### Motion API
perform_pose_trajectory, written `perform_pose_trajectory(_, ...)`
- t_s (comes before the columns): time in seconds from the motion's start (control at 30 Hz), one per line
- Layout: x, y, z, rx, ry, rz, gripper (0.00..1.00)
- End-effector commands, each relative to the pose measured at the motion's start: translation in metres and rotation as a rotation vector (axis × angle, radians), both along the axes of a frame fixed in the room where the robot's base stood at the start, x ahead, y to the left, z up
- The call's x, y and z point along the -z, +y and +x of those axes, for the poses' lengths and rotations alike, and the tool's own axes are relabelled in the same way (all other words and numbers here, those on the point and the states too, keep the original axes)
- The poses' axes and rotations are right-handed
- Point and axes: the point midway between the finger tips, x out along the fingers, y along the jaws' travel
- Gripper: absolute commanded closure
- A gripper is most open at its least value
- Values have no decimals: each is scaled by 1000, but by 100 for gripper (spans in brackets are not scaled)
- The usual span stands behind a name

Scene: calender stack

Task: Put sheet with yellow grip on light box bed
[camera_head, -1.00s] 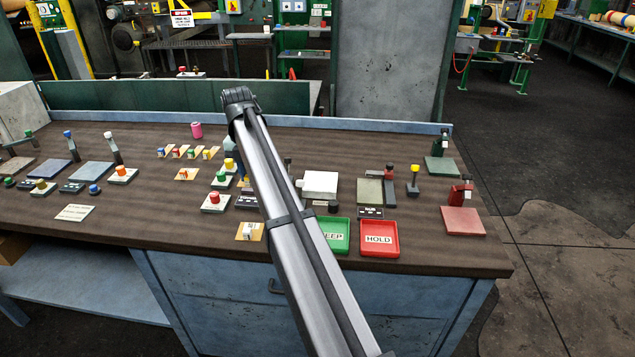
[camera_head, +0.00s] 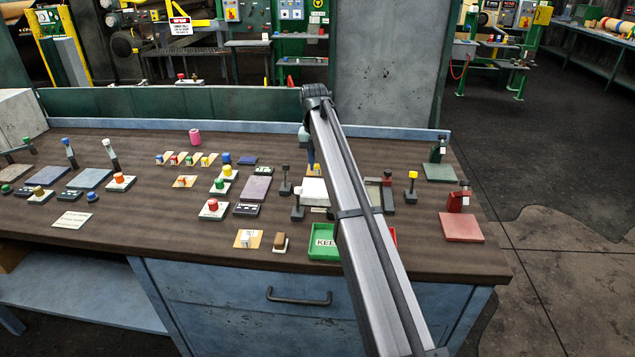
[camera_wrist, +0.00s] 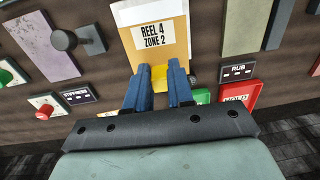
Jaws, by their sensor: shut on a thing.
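The sheet is tan with a "REEL 4 ZONE 2" label (camera_wrist: 153,40) and a yellow grip (camera_wrist: 158,76). My gripper (camera_wrist: 159,72) is shut on the yellow grip, with its blue fingers on either side. The sheet extends away from the fingers in the wrist view. A white surface, seemingly the light box bed (camera_wrist: 150,11), shows beyond the sheet's far edge. In the head view the white light box bed (camera_head: 313,190) is partly covered by my arm, which also hides most of the gripper and sheet. I cannot tell whether the sheet touches the bed.
The green KEEP tray (camera_head: 323,243) stands in front of the light box, with the red HOLD tray (camera_wrist: 237,96) beside it. A dark knobbed post (camera_head: 297,206) stands left of the bed. A grey-mauve plate (camera_head: 257,188) lies further left, and a yellow-topped post (camera_head: 412,187) stands right.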

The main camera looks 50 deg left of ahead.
Motion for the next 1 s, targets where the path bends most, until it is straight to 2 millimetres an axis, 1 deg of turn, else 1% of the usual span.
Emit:
perform_pose_trajectory(0.03,11,-1,-1,0,1,-2,100)
perform_pose_trajectory(0.1,20,-1,-1,0,1,-1,100)
perform_pose_trajectory(0.33,38,0,-1,0,1,-1,100)
perform_pose_trajectory(0.57,65,0,-1,1,1,-1,100)
perform_pose_trajectory(0.63,68,0,-1,1,1,-1,100)
perform_pose_trajectory(0.9,68,0,0,1,0,0,100)
perform_pose_trajectory(0.93,68,0,0,1,1,-1,77)
perform_pose_trajectory(1.0,68,0,0,1,0,0,70)
